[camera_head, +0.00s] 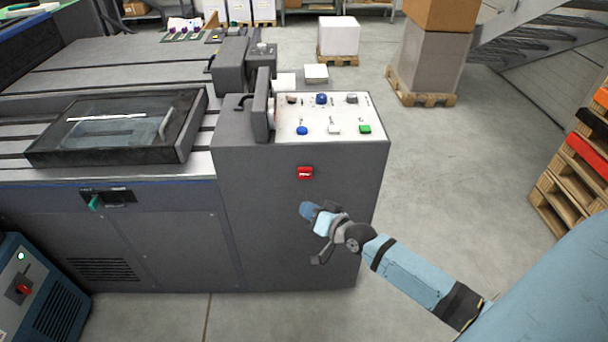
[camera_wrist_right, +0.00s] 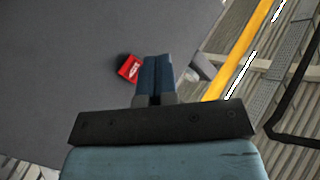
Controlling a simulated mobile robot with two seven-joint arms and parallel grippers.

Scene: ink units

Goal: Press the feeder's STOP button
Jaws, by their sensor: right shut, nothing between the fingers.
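The red STOP button (camera_head: 305,173) sits on the front face of the grey feeder cabinet (camera_head: 255,215), below the control panel. It has a pale mark that is too small to read. In the right wrist view the red button (camera_wrist_right: 129,68) is just left of my fingertips. My right gripper (camera_head: 307,210) is shut and empty, in front of the cabinet and lower in the picture than the button. The shut blue fingers (camera_wrist_right: 154,75) point toward the grey face, apart from the button as far as I can tell. My left gripper does not show.
The control panel (camera_head: 318,115) on top carries blue, green and other buttons. A dark-framed lid (camera_head: 120,125) lies on the machine at left. A blue unit with a red switch (camera_head: 24,289) stands lower left. Wooden pallets (camera_head: 570,185) stand at right. The floor behind is partly clear.

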